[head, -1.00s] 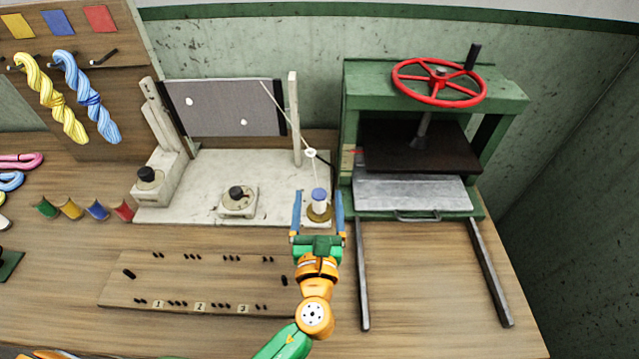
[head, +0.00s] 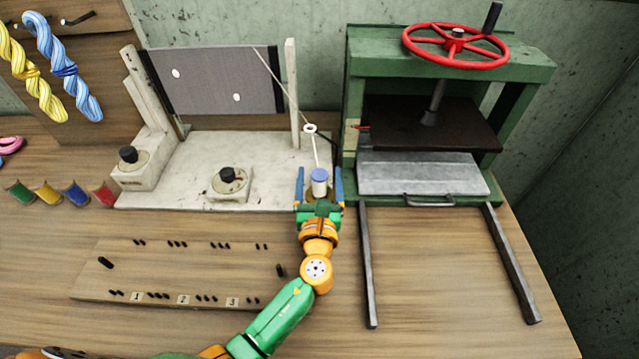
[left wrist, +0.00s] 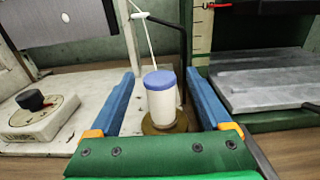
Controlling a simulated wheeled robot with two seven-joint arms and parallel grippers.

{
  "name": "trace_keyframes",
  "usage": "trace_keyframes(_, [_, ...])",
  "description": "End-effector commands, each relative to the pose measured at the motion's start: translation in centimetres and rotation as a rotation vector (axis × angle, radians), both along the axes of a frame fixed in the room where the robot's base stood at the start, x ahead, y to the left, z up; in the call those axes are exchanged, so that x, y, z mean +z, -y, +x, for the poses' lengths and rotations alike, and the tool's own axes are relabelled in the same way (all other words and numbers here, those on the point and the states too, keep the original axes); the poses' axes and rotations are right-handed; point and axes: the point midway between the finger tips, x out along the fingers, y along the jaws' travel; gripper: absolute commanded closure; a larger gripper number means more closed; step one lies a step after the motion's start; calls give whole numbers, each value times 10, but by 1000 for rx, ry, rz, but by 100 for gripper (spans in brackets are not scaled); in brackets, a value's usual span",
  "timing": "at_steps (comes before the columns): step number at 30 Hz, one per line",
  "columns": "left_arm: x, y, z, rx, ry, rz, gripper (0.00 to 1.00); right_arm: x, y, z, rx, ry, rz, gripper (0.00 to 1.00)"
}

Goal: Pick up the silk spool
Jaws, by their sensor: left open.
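The silk spool (head: 319,186) is a white cylinder with a blue top. It stands upright on a round brass base at the right front corner of the pale reeling board (head: 190,180). A white thread runs up from it to a white ring (head: 310,129). My left gripper (head: 319,178) is open, with one blue finger on each side of the spool. In the left wrist view the spool (left wrist: 161,105) stands between the fingers, with a visible gap on both sides. My right gripper is not in view.
A green press (head: 350,100) with a red wheel (head: 455,47) stands close to the right, its two rails (head: 369,265) reaching forward. A black knob (head: 228,174) sits left of the spool. A pegged wooden board (head: 180,275) lies in front.

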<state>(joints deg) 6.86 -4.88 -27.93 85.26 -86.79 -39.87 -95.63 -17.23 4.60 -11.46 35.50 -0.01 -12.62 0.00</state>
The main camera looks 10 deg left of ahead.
Motion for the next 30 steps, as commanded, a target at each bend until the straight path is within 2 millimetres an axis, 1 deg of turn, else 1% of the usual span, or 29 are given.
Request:
trace_keyframes(2, [0,-1,5,1,0,-1,18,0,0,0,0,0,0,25])
trace_keyframes(7, [0,-1,5,0,-1,-1,18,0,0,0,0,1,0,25])
trace_keyframes(8, [0,-1,5,0,-1,-1,23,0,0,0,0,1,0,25])
trace_keyframes(9, [0,-1,5,0,-1,-1,34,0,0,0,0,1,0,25])
trace_keyframes(11, [0,-1,5,0,-1,-1,50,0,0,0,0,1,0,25])
trace_keyframes(12, [0,-1,5,0,-1,-1,61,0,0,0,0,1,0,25])
trace_keyframes(14, [0,-1,5,0,-1,-1,77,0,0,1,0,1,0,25])
trace_keyframes(15, [0,-1,5,0,-1,-1,88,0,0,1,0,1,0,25])
trace_keyframes(16, [0,-1,5,0,-1,-1,96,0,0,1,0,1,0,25])
trace_keyframes(17, [0,-1,5,0,-1,-1,100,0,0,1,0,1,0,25])
trace_keyframes(23, [0,-1,5,0,-1,-1,100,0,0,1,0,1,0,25])
trace_keyframes(25, [3,-1,5,0,0,-1,100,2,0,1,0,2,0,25])
trace_keyframes(28, [15,-1,5,1,0,-3,100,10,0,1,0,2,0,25])
trace_keyframes(30, [31,-1,5,0,2,-4,100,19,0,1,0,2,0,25])
